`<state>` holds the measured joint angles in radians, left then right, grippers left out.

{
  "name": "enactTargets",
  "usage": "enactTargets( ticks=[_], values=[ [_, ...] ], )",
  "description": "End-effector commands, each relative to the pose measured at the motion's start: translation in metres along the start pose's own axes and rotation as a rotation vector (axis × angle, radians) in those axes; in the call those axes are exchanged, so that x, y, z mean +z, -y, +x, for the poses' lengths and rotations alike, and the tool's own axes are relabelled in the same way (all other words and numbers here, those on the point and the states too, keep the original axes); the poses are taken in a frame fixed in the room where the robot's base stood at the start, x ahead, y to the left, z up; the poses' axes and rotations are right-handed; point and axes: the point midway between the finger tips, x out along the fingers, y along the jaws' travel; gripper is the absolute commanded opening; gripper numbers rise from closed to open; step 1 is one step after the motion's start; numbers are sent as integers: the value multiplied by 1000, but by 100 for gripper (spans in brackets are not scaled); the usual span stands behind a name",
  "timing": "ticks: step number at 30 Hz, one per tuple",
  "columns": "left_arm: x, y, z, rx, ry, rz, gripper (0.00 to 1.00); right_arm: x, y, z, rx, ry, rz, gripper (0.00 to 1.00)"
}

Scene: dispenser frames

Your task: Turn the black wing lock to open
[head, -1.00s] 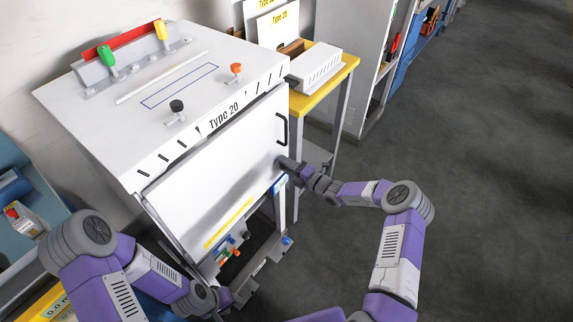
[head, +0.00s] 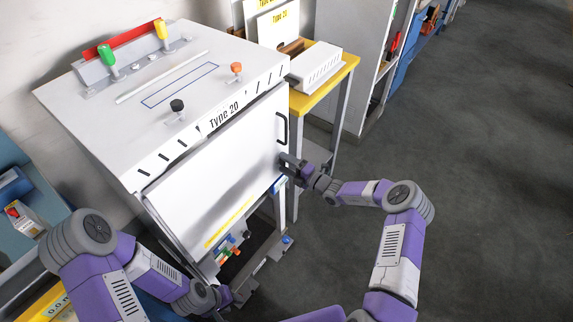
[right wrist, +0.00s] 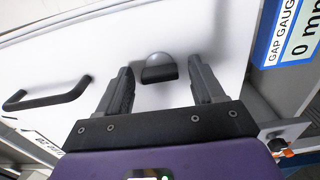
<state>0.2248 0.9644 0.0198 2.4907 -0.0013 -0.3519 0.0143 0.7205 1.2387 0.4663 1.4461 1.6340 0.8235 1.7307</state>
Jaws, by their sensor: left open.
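The white dispenser cabinet (head: 85,95) marked "Type 20" has a white front door (head: 215,180) with a black bar handle (head: 282,128). In the right wrist view a small rounded knob (right wrist: 158,67), grey on top and black below, sits on the door; it may be the wing lock. My right gripper (head: 287,163) is at the door's right edge below the handle. In the right wrist view its fingers (right wrist: 160,85) are spread, with the knob just ahead between them, apparently untouched. My left gripper (head: 222,298) is low near the cabinet's base, partly hidden by its arm.
A black knob (head: 177,106) and an orange knob (head: 236,68) stand on the cabinet top, with green (head: 106,54) and yellow (head: 160,28) handles behind. A yellow-edged table (head: 330,80) adjoins on the right. The floor (head: 490,190) at right is clear.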

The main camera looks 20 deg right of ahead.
Motion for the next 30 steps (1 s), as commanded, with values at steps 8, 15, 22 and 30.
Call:
enactTargets(
  ticks=[8,15,22,30],
  values=[
    [0,0,0,0,0,0,43,0,0,-1,0,1,-2,68],
    [0,-3,-8,0,0,0,43,1,-1,-32,-2,3,0,68],
    [1,-5,-13,0,0,0,43,1,-1,-66,-1,2,-1,68],
    [1,-5,-14,0,0,0,43,0,0,-76,1,0,-2,68]
  ],
)
